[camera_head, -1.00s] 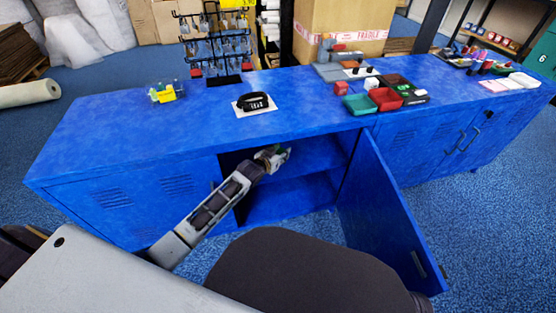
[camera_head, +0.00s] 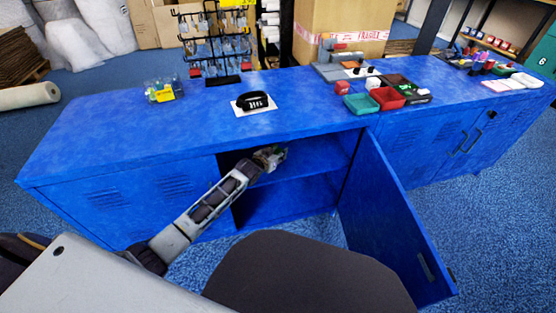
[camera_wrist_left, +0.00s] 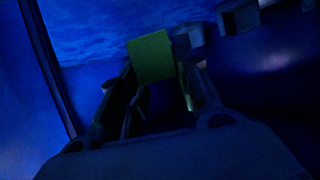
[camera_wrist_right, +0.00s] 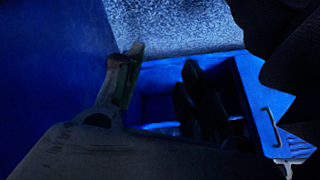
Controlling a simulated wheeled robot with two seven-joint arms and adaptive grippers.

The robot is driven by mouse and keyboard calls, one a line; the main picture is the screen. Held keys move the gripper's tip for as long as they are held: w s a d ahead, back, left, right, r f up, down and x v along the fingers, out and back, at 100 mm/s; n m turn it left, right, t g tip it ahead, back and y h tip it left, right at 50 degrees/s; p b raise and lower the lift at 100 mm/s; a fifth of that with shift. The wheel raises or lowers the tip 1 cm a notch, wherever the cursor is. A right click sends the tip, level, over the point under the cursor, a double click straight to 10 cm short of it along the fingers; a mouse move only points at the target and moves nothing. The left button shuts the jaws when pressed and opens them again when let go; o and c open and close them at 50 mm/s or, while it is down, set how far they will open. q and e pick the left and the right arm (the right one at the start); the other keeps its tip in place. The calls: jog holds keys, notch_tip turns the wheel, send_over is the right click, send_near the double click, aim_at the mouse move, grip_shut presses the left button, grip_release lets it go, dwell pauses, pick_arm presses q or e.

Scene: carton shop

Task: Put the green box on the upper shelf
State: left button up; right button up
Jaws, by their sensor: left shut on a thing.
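In the left wrist view a green box (camera_wrist_left: 151,57) sits between the fingertips of my left gripper (camera_wrist_left: 158,85), which is shut on it. In the head view my left gripper (camera_head: 268,158) is inside the open blue cabinet, at the left of the upper shelf (camera_head: 312,158). The box is too small and covered to make out clearly there. I cannot tell whether it touches the shelf. My right gripper (camera_wrist_right: 160,75) shows only in its own dark wrist view; its fingers look apart with nothing between them.
The cabinet door (camera_head: 395,220) stands open at the right of the opening. The lower compartment (camera_head: 285,203) looks empty. The blue top (camera_head: 190,120) carries a black item on a white card (camera_head: 254,102), small trays (camera_head: 385,98) and a display rack (camera_head: 215,45).

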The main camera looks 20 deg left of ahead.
pick_arm(q)
jog(key=shift+f, duration=0.1)
jog(key=shift+f+b, duration=0.35)
jog(key=shift+f, duration=0.15)
jog(key=shift+f+b, duration=0.5)
jog(key=shift+f, duration=0.4)
jog(key=shift+w+a+f+b, duration=0.1)
jog(key=shift+w+f+b, duration=0.05)
jog(key=shift+f+b, duration=0.35)
pick_arm(e)
jog(key=f, duration=0.3)
jog(key=shift+a+f, duration=0.15)
jog(key=shift+a, duration=0.1)
pick_arm(q)
jog(key=shift+r, duration=0.1)
pick_arm(e)
jog(key=shift+w, duration=0.25)
pick_arm(q)
jog(key=o, duration=1)
